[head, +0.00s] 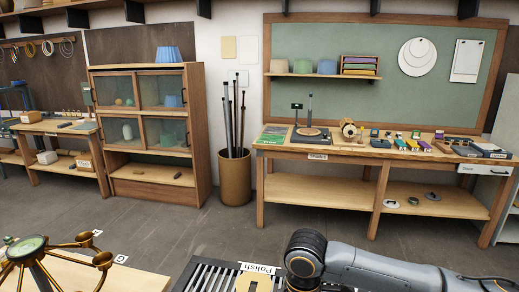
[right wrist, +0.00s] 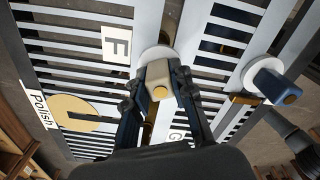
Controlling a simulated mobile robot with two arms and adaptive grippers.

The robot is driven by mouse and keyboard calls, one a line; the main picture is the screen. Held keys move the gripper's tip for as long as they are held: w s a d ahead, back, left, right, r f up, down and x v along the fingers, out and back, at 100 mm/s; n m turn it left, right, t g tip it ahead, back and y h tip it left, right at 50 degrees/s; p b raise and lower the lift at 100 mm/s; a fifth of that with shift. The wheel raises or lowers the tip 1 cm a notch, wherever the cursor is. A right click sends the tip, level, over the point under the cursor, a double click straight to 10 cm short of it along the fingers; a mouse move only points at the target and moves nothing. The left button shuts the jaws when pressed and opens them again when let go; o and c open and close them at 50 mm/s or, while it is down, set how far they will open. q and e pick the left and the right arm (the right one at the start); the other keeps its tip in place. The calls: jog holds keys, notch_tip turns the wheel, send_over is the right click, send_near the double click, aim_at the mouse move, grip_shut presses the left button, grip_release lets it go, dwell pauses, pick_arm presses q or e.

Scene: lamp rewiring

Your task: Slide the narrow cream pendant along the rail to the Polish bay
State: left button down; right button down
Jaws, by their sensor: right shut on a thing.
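In the right wrist view, my right gripper (right wrist: 160,88) is shut on a narrow cream pendant (right wrist: 160,72) with a gold end. A white disc (right wrist: 152,53) shows behind the pendant, against the pale slatted rack. The Polish label (right wrist: 40,109) is at the left of that view, beside a flat gold disc with a slot (right wrist: 72,112). The pendant is to the right of both and apart from them. In the head view, the Polish label (head: 260,268) stands at the bottom edge, left of my right arm. My left gripper is not in view.
A blue pendant (right wrist: 272,84) with a white disc hangs to the right of the cream one. A white F label (right wrist: 117,45) is on the rack. In the head view, a brass fixture (head: 40,252) is at the lower left, and a workbench (head: 340,152) stands at the back.

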jog(key=w+a+p, duration=0.2)
jog(key=a, duration=1)
jog(key=shift+a, duration=0.2)
jog(key=shift+w, duration=0.2)
jog(key=w+d+b, duration=0.1)
jog(key=w, duration=0.3)
jog(key=w+b, duration=0.2)
jog(key=w, duration=0.2)
jog(key=w+d+b, duration=0.1)
jog(key=w, duration=0.3)
jog(key=shift+d+f, duration=0.15)
jog(key=shift+d, duration=0.15)
jog(key=shift+w+d+b, duration=0.15)
jog(key=shift+w+b, duration=0.45)
jog(key=shift+w, duration=0.2)
jog(key=shift+r, duration=0.2)
